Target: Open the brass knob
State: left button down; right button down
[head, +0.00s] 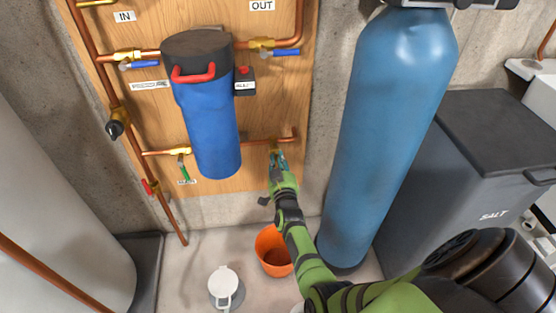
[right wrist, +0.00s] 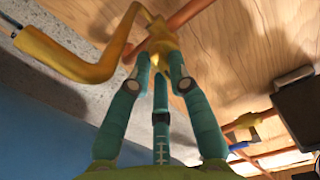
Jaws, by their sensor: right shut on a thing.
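My right gripper (head: 279,161) reaches up to the low copper pipe on the wooden panel, just right of the blue filter housing. In the right wrist view its teal fingers (right wrist: 160,65) are shut around a small brass piece, which I take to be the brass knob (right wrist: 163,42). The fingers hide its lower part, and how far it is turned cannot be told. A bent brass spout (right wrist: 75,65) runs beside it to the left. In the head view only a bit of brass (head: 274,147) shows above the fingers. My left gripper is not in view.
The blue filter housing (head: 208,115) hangs left of my gripper. A tall blue tank (head: 390,120) stands close on the right, beside the grey salt bin (head: 490,150). An orange bucket (head: 268,246) and a white jug (head: 222,286) stand on the floor below.

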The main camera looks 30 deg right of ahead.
jog(key=shift+n, duration=0.3)
dwell(0.4)
jog(key=c, duration=1.1)
grip_release()
jog(key=shift+c, duration=0.2)
jog(key=v, duration=0.7)
jog(key=shift+s, duration=0.25)
jog(key=shift+a, duration=0.15)
